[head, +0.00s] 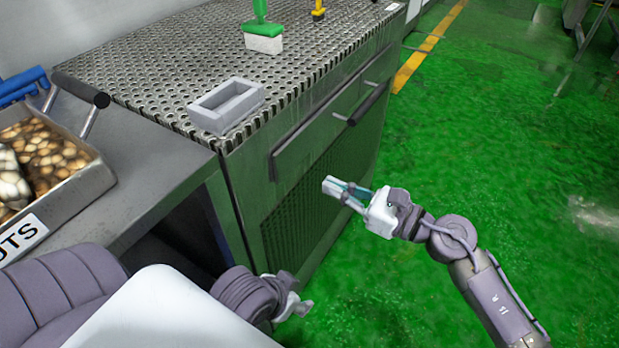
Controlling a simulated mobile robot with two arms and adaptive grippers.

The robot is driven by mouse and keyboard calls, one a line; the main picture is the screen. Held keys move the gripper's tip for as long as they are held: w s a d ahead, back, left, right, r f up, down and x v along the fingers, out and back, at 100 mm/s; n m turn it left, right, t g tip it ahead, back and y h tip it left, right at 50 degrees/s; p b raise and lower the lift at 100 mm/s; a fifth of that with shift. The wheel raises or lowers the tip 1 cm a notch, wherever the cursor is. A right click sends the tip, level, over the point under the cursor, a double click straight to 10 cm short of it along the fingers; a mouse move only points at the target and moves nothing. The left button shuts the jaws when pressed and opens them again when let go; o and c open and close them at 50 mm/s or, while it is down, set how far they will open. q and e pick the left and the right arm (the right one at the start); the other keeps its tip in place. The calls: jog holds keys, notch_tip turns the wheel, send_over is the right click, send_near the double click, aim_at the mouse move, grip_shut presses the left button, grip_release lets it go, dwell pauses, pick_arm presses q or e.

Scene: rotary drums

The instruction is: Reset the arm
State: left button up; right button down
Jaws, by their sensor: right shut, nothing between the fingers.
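My right arm comes in from the lower right. Its gripper (335,187) is shut and empty, in the air in front of the metal cabinet (285,215), with green floor beneath the arm. My left arm is folded at the lower left, and its end (292,302) shows low in the picture near the cabinet's foot. The left fingers are too small and partly hidden to read.
The cabinet's perforated top (190,60) holds a grey rectangular box (226,106), a green-handled brush (263,37) and a yellow-handled tool (318,11). A metal tray (88,185) of brown pieces stands on the left counter. Open green floor (480,130) lies right.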

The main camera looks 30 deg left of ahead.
pick_arm(q)
jog(key=shift+s+a+f, duration=0.1)
jog(key=shift+s, duration=0.2)
pick_arm(e)
jog(key=d, duration=0.5)
